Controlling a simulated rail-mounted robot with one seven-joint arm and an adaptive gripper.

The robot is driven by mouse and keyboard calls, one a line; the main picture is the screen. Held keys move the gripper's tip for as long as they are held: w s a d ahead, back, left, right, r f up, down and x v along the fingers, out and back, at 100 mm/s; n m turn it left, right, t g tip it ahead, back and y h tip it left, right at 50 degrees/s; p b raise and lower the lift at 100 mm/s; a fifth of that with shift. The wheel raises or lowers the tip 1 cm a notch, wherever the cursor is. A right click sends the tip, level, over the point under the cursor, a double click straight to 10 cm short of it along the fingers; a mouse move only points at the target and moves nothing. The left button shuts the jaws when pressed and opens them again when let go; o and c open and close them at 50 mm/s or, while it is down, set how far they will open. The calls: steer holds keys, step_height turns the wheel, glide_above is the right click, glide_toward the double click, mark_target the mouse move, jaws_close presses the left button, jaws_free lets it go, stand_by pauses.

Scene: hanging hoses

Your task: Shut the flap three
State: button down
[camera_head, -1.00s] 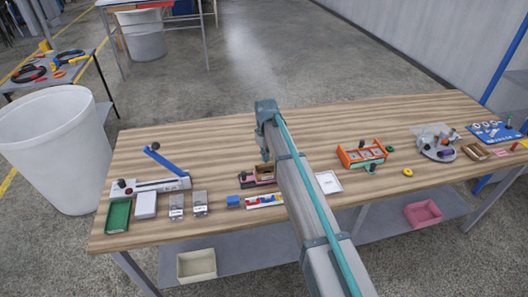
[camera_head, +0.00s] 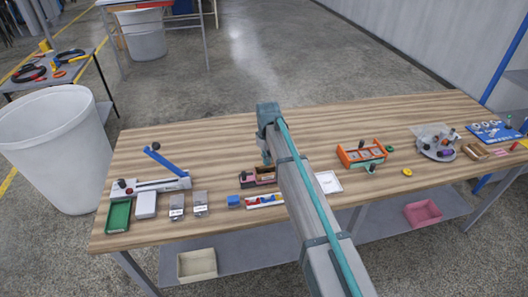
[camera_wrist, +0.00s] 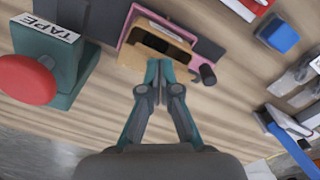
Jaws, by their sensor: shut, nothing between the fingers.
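My gripper (camera_wrist: 153,75) is shut and empty, its fingertips together at the near edge of a tan box-like part (camera_wrist: 134,57) in the wrist view. This part has a dark opening and sits against a pink piece (camera_wrist: 205,48) with a dark knob (camera_wrist: 208,75). I cannot tell whether the fingertips touch the tan part. In the head view the pink unit (camera_head: 248,183) stands just left of my arm, partly hidden by it. No number three is readable, so I cannot tell which part is flap three or how far it stands open.
A green block marked TAPE (camera_wrist: 62,75) with a red disc (camera_wrist: 25,80) stands close left of my gripper in the wrist view. A blue block (camera_wrist: 282,36) lies to the right. An orange-framed unit (camera_head: 361,155) stands right of my arm. The back tabletop is clear.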

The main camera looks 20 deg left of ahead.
steer(key=shift+f+b, duration=0.6)
steer(key=shift+f, duration=1.05)
steer(key=shift+r+p, duration=2)
steer(key=shift+r, duration=2.05)
